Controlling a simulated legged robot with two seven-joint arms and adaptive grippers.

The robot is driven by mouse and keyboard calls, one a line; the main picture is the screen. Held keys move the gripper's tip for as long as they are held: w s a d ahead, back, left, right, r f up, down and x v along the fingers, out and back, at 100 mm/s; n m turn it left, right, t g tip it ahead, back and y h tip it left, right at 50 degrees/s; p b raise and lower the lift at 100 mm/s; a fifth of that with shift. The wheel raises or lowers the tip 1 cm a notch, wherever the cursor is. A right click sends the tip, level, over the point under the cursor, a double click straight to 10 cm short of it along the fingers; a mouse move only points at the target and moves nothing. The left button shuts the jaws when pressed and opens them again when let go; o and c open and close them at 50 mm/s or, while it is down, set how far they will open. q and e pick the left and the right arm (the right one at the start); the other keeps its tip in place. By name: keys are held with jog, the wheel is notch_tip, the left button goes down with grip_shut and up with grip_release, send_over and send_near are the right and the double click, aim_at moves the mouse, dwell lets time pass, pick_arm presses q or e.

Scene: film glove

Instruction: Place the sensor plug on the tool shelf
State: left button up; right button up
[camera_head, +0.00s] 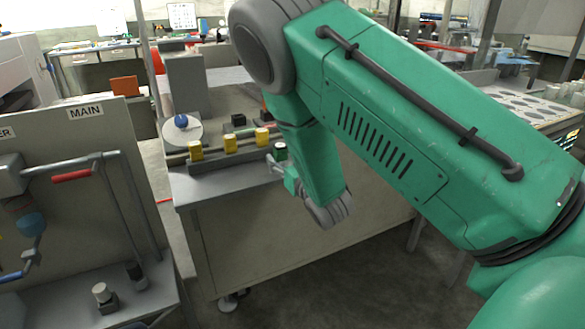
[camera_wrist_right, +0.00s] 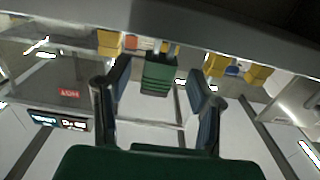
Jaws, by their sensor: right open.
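A small pale, dark-topped piece (camera_head: 280,148) shows at the gripper in the head view. I cannot tell which piece is the sensor plug, or whether the fingers touch the green block. No tool shelf is clearly identifiable. My left gripper is out of view.
The grey cart top (camera_head: 225,180) also holds a white disc with a blue knob (camera_head: 181,121) and a grey upright box (camera_head: 187,82). At left, a panel marked MAIN (camera_head: 86,112) carries pipes and a red-handled lever (camera_head: 72,176). A ledge with small fittings (camera_head: 150,292) lies below.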

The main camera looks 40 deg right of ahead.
jog(key=v, duration=1.1)
jog(key=s+a+f+g+y, duration=0.1)
jog(key=s+a+f+g, duration=0.2)
jog(key=f, duration=0.4)
jog(key=s+a+f+n+g, duration=0.1)
jog(key=s+f+g, duration=0.35)
jog(key=f, duration=0.25)
jog(key=s+a+f+g+y, duration=0.1)
jog(key=s+a+f+g, duration=0.1)
jog(key=s+f, duration=0.35)
jog(key=s+a+f+n+g+y, duration=0.1)
jog(key=s+a+f+g, duration=0.2)
jog(key=s, duration=0.3)
jog(key=s+a+f+n+g+y, duration=0.1)
jog(key=s+a+f+g, duration=0.2)
jog(key=s, duration=0.4)
jog(key=shift+s+a+f+g+p, duration=0.35)
jog(key=shift+f+g, duration=0.4)
jog(key=shift+f, duration=0.25)
jog(key=shift+w, duration=0.1)
